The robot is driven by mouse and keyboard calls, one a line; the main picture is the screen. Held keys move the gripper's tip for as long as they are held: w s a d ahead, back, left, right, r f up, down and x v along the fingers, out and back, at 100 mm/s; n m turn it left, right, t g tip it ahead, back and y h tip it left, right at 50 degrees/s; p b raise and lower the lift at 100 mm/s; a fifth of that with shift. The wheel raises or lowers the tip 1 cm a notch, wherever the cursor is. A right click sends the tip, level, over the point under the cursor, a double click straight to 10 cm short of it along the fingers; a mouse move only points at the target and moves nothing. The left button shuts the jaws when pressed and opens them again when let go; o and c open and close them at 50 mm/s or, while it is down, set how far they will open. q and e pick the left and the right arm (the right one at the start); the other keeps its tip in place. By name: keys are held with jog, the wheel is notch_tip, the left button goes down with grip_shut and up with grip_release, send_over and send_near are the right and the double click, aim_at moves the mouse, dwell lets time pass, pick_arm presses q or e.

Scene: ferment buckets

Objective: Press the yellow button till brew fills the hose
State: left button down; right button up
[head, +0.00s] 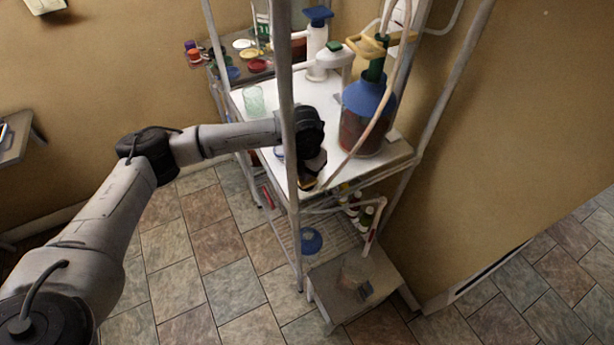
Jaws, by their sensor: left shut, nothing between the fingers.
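My left gripper (311,182) is shut and empty at the front edge of the white shelf, beside the rack's near post. A small yellow patch (308,184) shows right at its fingertips; I cannot tell whether it is the yellow button or whether the fingers touch it. A large jar (360,133) with a blue top (368,95) and dark reddish brew stands on the shelf to the right. A pale hose (372,122) runs from above the jar down towards my gripper. I cannot tell whether brew is in it. My right gripper is out of view.
Metal rack posts (287,110) stand close to my left arm. A white bottle with a blue cap (317,45) and a clear glass (254,100) are on the shelf. The tiled floor at left is free.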

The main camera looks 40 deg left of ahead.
pick_arm(q)
jog(key=shift+f+b, duration=0.4)
jog(key=shift+f, duration=0.3)
jog(key=shift+r, duration=0.2)
jog(key=shift+r+p, duration=0.2)
jog(key=shift+p, duration=0.1)
jog(key=shift+r+p, duration=0.7)
jog(key=shift+r, duration=0.85)
